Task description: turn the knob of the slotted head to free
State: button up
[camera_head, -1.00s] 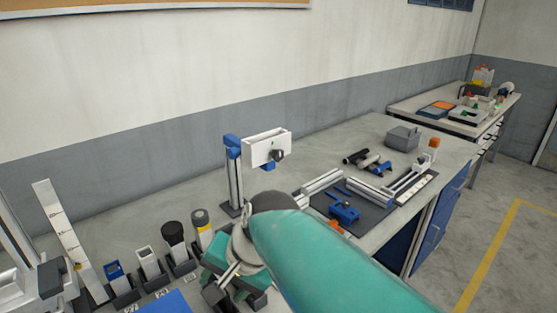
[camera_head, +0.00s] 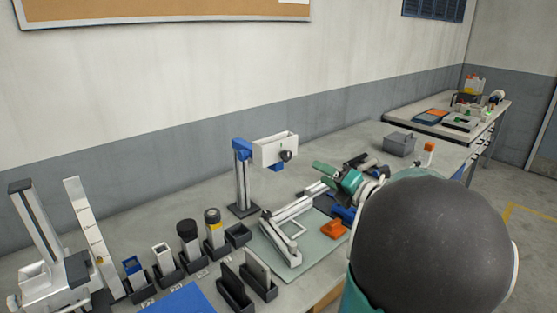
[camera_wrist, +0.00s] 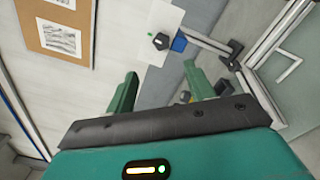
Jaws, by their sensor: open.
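The slotted head (camera_head: 268,151) is a white box with an open slot along its top, held on a blue-and-metal column (camera_head: 242,180). Its dark knob (camera_head: 286,156) sticks out of the front face, with a small green mark above it. In the wrist view the white head (camera_wrist: 157,22) and the knob (camera_wrist: 161,41) lie beyond the gap between my fingers. My gripper (camera_head: 326,174) is open and empty, right of the head and a little lower, apart from the knob. Its two green fingers also show in the wrist view (camera_wrist: 162,72).
A metal rail frame (camera_head: 290,215) and an orange block (camera_head: 334,230) lie on a pale mat below my gripper. Several small holders and canisters (camera_head: 188,235) stand front left. A grey box (camera_head: 399,143) stands back right. My dark arm link hides the bench's right front.

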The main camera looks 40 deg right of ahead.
aim_at(288, 157)
jog(key=w, duration=1.3)
jog(key=shift+w+f, duration=0.1)
jog(key=shift+w, duration=0.1)
jog(key=c, duration=1)
